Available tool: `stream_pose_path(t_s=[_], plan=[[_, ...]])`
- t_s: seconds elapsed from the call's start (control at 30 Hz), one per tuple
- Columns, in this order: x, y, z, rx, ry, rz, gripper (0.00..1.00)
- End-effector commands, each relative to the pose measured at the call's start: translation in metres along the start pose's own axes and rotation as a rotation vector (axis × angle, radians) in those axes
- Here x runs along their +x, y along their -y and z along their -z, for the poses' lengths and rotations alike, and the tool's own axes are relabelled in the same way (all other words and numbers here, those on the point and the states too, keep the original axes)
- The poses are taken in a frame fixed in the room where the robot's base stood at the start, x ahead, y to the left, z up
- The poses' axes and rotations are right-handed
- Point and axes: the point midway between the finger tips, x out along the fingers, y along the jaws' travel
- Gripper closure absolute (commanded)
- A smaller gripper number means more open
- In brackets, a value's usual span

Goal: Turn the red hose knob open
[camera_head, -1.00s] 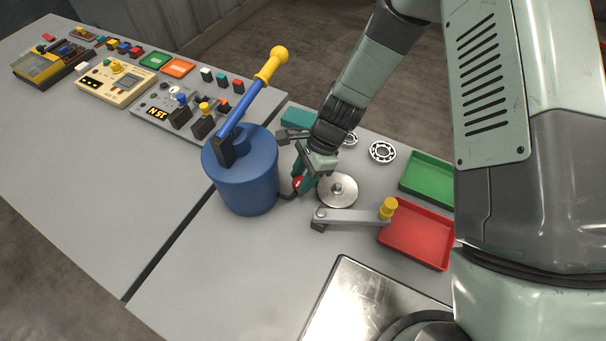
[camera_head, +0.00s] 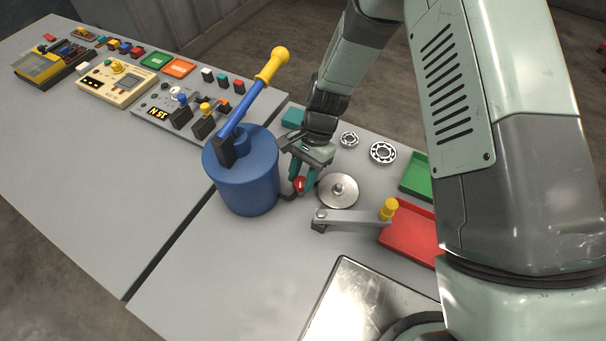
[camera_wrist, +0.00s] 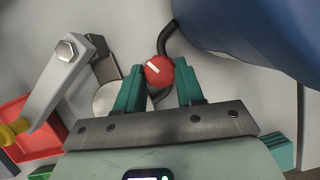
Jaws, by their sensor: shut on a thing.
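The red hose knob (camera_head: 299,184) sits beside the right side of the blue cylinder (camera_head: 240,185), at the end of a short black hose (camera_head: 287,195). In the wrist view the round red knob (camera_wrist: 159,70) shows a white mark running diagonally from upper left to lower right. My gripper (camera_head: 302,183) reaches down over the knob, and its teal fingers (camera_wrist: 158,88) are shut on it from both sides. The black hose (camera_wrist: 166,40) curves from the knob to the blue cylinder in the wrist view.
A blue lever with a yellow grip (camera_head: 272,66) rises from the cylinder. A metal disc (camera_head: 338,190) lies close right of the knob, with a grey crank arm (camera_head: 350,219) in front. Bearings (camera_head: 383,152), a red tray (camera_head: 410,236) and a green tray (camera_head: 416,178) are further right.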

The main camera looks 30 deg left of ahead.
Motion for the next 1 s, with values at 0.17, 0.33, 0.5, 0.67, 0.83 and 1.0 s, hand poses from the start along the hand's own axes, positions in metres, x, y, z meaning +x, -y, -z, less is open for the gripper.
stream_pose_path(t_s=[0.17, 0.33, 0.5, 0.67, 0.83, 1.0], plan=[[-0.0006, 0.0025, 0.0008, -0.140, -0.003, -0.056, 0.93], [-0.0008, 0.0033, 0.0006, -0.248, -0.003, -0.101, 0.93], [-0.0008, 0.0038, 0.0004, -0.326, -0.003, -0.133, 0.93], [-0.0010, 0.0040, 0.0006, -0.370, -0.004, -0.152, 0.93], [-0.0010, 0.0042, 0.0006, -0.390, -0.004, -0.159, 0.93], [-0.0010, 0.0043, 0.0006, -0.394, -0.004, -0.161, 0.93]])
